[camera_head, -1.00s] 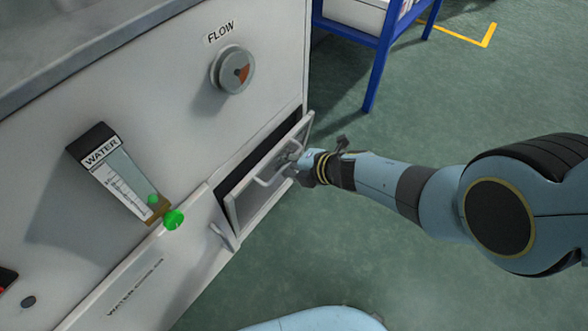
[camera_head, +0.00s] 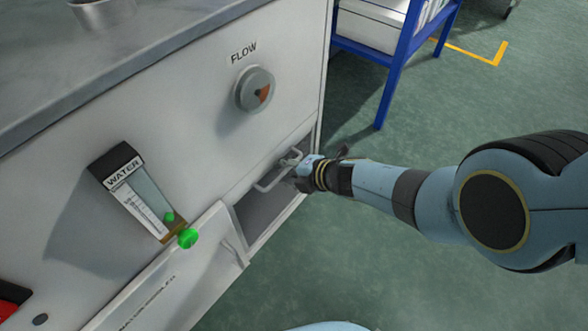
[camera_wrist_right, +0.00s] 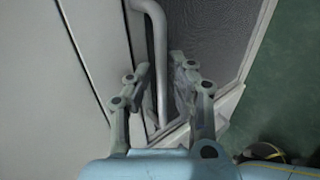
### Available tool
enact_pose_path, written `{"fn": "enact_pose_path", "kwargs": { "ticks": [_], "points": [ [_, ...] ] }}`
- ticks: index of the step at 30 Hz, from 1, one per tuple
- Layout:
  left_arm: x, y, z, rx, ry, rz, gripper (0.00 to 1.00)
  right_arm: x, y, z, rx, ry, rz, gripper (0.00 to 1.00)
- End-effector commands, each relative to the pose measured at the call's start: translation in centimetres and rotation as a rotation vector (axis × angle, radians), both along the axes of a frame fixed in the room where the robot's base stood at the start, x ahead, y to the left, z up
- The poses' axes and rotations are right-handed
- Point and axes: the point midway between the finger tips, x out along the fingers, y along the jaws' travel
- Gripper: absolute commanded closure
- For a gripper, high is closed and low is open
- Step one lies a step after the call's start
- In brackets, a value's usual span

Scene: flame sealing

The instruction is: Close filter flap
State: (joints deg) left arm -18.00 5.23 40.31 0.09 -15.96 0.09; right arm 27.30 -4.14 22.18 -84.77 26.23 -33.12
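My right gripper (camera_head: 293,168) is at the handle's upper end. In the right wrist view, the handle (camera_wrist_right: 160,55) runs between the two fingers of my right gripper (camera_wrist_right: 161,72), which are apart with narrow gaps beside the bar. The mesh (camera_wrist_right: 212,35) shows right of it. My left gripper is not in view.
A water gauge (camera_head: 138,195) with a green knob (camera_head: 188,238) and a flow dial (camera_head: 254,89) are on the cabinet front. A blue-framed rack (camera_head: 396,70) stands behind. Green floor is free at right.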

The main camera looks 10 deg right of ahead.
Motion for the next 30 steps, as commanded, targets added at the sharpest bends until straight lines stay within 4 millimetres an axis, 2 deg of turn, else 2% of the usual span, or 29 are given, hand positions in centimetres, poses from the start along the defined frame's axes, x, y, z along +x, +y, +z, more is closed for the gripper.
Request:
{"fn": "enact_pose_path", "kwargs": {
  "ticks": [8,21,30],
  "points": [
    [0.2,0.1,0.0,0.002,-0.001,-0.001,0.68,-1.2,-0.9,0.9,0.001,-0.003,0.003,0.81],
    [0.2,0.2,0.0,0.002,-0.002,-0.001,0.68,-4.2,-3.3,3.8,-0.004,-0.001,-0.001,0.81],
    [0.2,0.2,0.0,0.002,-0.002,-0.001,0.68,-4.7,-3.6,4.3,-0.002,0.002,-0.001,0.81]
  ]
}}
